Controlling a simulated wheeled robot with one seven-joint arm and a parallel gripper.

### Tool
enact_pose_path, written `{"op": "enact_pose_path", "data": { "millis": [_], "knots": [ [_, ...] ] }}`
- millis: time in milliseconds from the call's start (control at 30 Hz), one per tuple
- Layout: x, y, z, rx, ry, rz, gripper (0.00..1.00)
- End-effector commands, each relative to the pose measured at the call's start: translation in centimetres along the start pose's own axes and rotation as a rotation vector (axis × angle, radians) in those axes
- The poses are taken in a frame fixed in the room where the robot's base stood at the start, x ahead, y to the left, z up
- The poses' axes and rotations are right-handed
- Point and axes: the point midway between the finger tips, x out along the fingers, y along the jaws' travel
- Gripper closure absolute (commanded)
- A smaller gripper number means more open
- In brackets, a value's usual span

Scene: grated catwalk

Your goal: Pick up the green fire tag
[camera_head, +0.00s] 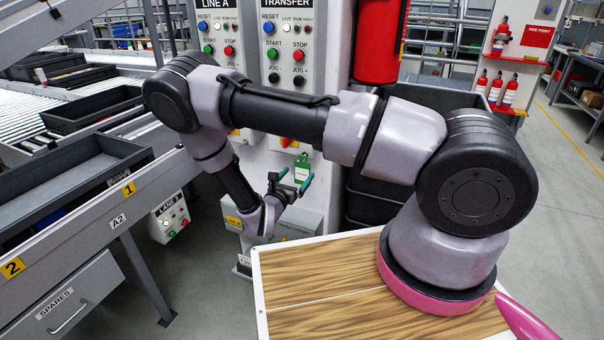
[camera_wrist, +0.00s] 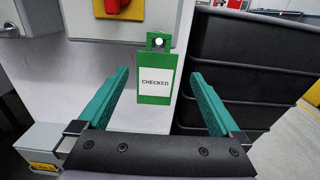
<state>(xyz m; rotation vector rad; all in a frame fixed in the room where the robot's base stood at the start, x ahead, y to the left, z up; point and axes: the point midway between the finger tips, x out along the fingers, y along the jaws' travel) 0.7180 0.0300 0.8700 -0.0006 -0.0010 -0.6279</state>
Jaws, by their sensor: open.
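The green fire tag (camera_wrist: 155,98) is a flat green tag with a white label reading "CHECKED". It hangs upright from a small round peg at its top hole, against the pale cabinet front. In the head view the tag (camera_head: 302,170) shows small, beyond my gripper. My gripper (camera_wrist: 158,88) has two teal fingers, spread apart on either side of the tag in the wrist view, with no contact visible. In the head view my gripper (camera_head: 292,180) is just below and in front of the tag. Nothing is between the fingers' grip surfaces that I can see being held.
A red and yellow switch (camera_wrist: 118,8) sits just above the tag. Dark stacked bins (camera_wrist: 250,70) stand close on the right. A grey box (camera_wrist: 45,145) is low on the left. Conveyor trays (camera_head: 80,180) lie left; a red cylinder (camera_head: 380,40) hangs upper right.

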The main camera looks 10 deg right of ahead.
Motion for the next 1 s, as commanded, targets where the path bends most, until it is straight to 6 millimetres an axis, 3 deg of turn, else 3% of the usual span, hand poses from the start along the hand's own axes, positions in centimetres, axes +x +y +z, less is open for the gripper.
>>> {"op": "enact_pose_path", "data": {
  "millis": [433, 733, 767, 933, 1000],
  "knots": [
    [5.2, 0.5, -0.2, 0.001, 0.001, -0.002, 0.0],
    [5.7, 0.5, -0.2, 0.0, 0.001, 0.0, 0.0],
    [5.7, 0.5, -0.2, 0.0, 0.001, 0.0, 0.08],
    [5.7, 0.5, -0.2, 0.0, 0.001, 0.0, 0.73],
    [5.7, 0.5, -0.2, 0.0, 0.001, 0.0, 0.78]
  ]
}}
